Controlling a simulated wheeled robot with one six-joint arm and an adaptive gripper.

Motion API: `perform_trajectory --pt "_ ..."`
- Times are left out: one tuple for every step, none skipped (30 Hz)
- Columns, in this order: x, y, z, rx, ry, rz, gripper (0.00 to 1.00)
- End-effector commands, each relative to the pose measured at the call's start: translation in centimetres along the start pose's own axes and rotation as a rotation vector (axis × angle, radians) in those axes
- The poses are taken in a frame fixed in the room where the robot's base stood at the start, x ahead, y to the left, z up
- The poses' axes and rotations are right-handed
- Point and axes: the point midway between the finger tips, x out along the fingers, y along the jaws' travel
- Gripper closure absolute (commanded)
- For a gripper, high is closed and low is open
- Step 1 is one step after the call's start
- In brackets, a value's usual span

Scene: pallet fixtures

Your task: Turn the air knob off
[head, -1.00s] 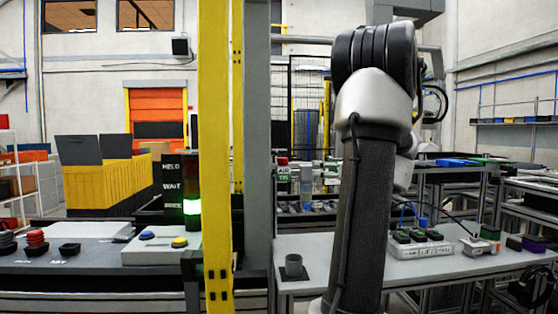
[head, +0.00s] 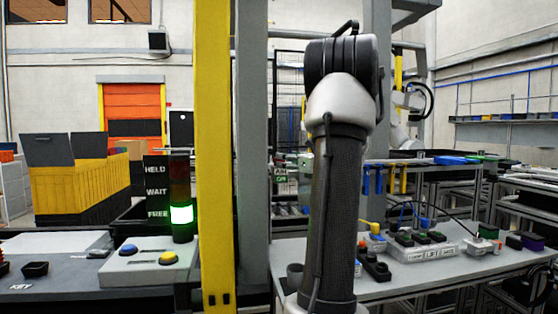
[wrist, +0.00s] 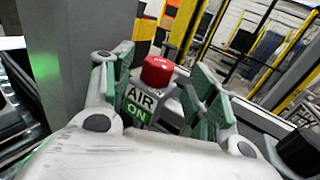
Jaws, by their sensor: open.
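The red air knob (wrist: 157,71) is in the wrist view, above a label (wrist: 139,103) reading AIR and, on green, ON. My gripper (wrist: 163,64) is open, with one green-padded finger on each side of the knob. The knob stands between the fingers, with a visible gap at least on the left; I cannot tell whether the right finger touches it. In the head view the AIR ON label (head: 280,174) shows small behind the post, left of my arm. The knob itself is not clear there, and my arm hides much of that area.
A yellow post (head: 214,150) and a grey post (head: 253,150) stand left of my arm. A stack light (head: 181,212) glows green at FREE. A bench (head: 420,279) with button boxes is at right, and a button panel (head: 150,258) is at left.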

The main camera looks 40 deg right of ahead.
Motion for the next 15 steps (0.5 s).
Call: perform_trajectory --pt "1.1 0.1 -0.1 0.0 0.001 0.004 0.42" --pt "1.7 0.1 0.0 0.0 0.001 0.004 0.42" --pt "2.4 0.1 -0.1 0.0 0.0 0.004 0.42" --pt "2.9 0.1 -0.1 0.001 0.0 0.003 0.42" --pt "3.3 0.1 -0.1 0.001 0.0 0.003 0.42" --pt "3.8 0.1 0.0 0.0 0.0 0.002 0.42" --pt "4.1 0.1 0.0 0.0 0.0 0.002 0.42" --pt "4.4 0.1 0.0 0.0 0.0 0.002 0.42" --pt "4.7 0.1 0.0 0.0 0.0 0.002 0.42" --pt "4.9 0.0 0.0 0.0 0.0 0.001 0.42" --pt "5.0 0.0 0.0 0.0 0.001 0.001 0.42" --pt "5.1 0.0 0.0 0.0 0.001 0.001 0.42" --pt "5.2 0.0 0.0 0.0 0.001 0.001 0.42" --pt "5.2 0.0 0.0 0.0 0.001 0.0 0.42" --pt "5.2 0.0 0.0 0.0 0.001 0.0 0.42"
